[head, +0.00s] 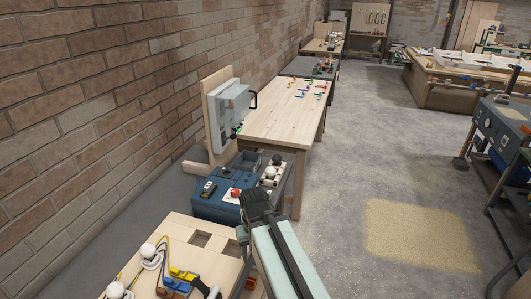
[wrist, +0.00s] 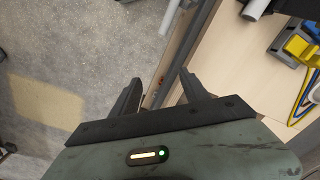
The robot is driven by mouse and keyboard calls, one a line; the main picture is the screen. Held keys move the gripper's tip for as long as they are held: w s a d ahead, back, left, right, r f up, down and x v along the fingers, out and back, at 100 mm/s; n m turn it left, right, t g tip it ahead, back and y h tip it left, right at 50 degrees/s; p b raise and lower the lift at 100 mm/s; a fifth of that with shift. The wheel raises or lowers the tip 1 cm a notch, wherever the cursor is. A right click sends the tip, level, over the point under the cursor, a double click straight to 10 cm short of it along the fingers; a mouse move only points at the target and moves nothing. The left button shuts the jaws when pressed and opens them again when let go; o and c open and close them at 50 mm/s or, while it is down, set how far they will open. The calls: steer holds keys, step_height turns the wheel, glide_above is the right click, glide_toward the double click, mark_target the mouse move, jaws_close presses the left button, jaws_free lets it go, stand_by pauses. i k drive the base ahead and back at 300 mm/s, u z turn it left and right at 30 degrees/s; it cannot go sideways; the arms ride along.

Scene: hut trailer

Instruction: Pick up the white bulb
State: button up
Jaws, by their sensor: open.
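Several white bulbs show in the head view. One white bulb (head: 148,250) sits in a round white holder on the near wooden board, and another (head: 115,290) is at the bottom left of that board. I cannot tell which one the task means. My gripper (head: 257,205) is in front of the blue unit, apart from the bulbs. In the wrist view my gripper (wrist: 160,68) is open, with nothing between its fingers. No bulb is clearly seen there.
The near wooden board (head: 185,225) carries yellow and blue parts with wires. A wooden table (head: 285,110) with small coloured pieces stands behind.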

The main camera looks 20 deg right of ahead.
mark_target(277, 158)
steer(key=k, duration=1)
steer(key=z, duration=1.8)
steer(key=i, duration=3.15)
steer(key=u, duration=3.85)
